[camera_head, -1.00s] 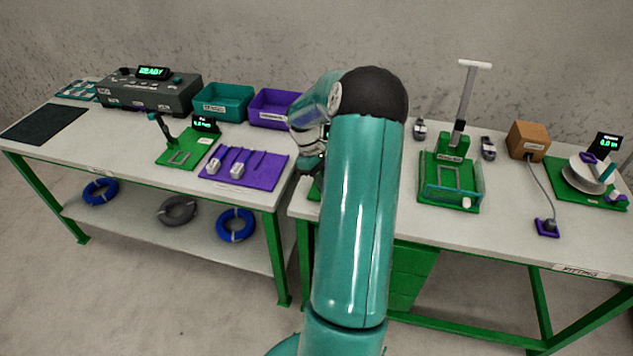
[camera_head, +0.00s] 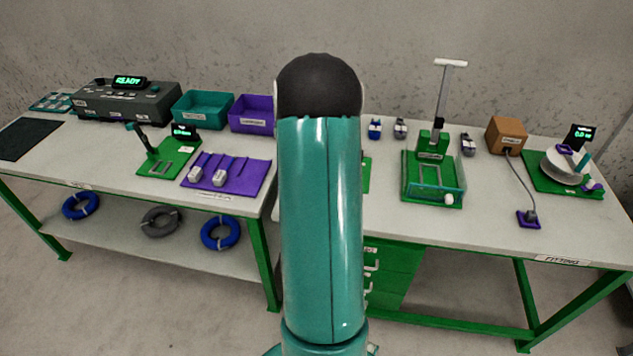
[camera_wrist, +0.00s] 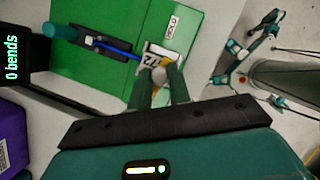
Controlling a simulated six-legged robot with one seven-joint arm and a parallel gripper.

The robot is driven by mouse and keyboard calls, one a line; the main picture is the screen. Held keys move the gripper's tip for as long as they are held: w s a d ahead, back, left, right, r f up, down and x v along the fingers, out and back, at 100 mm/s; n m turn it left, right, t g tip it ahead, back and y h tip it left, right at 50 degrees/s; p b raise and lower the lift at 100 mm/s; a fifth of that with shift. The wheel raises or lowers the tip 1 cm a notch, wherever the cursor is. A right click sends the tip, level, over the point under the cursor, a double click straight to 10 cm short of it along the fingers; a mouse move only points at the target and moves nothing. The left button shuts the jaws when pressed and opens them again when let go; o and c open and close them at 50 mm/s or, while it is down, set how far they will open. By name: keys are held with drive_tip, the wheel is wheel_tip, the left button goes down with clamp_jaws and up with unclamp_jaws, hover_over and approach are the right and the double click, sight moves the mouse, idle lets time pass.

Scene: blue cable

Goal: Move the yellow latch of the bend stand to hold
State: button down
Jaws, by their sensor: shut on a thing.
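In the wrist view the green bend stand (camera_wrist: 110,75) fills the upper middle, with a white HOLD label (camera_wrist: 173,25). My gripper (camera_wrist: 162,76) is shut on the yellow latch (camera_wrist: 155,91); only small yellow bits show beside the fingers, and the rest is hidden. Just beyond the fingertips is a pale block with a printed label (camera_wrist: 153,58). A blue cable (camera_wrist: 118,51) runs from it to a dark clamp with a teal knob (camera_wrist: 62,33). In the head view my arm hides the gripper and most of the stand; only a green edge (camera_head: 367,175) shows.
A black display (camera_wrist: 18,70) reading "0 bends" and a purple part (camera_wrist: 12,140) lie at left in the wrist view. In the head view a green fixture with a tall lever (camera_head: 433,180) stands right of my arm. A purple tray (camera_head: 225,176) lies left.

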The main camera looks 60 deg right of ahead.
drive_tip(key=shift+w+d+r+n+t+h, duration=0.1)
drive_tip(key=shift+d+n+t+h, duration=0.35)
drive_tip(key=shift+n, duration=0.85)
drive_tip(key=shift+d, duration=0.1)
drive_tip(key=c, duration=1.3)
unclamp_jaws()
drive_tip(key=v, duration=1.3)
drive_tip(key=shift+r, duration=0.35)
drive_tip(key=shift+w, duration=0.1)
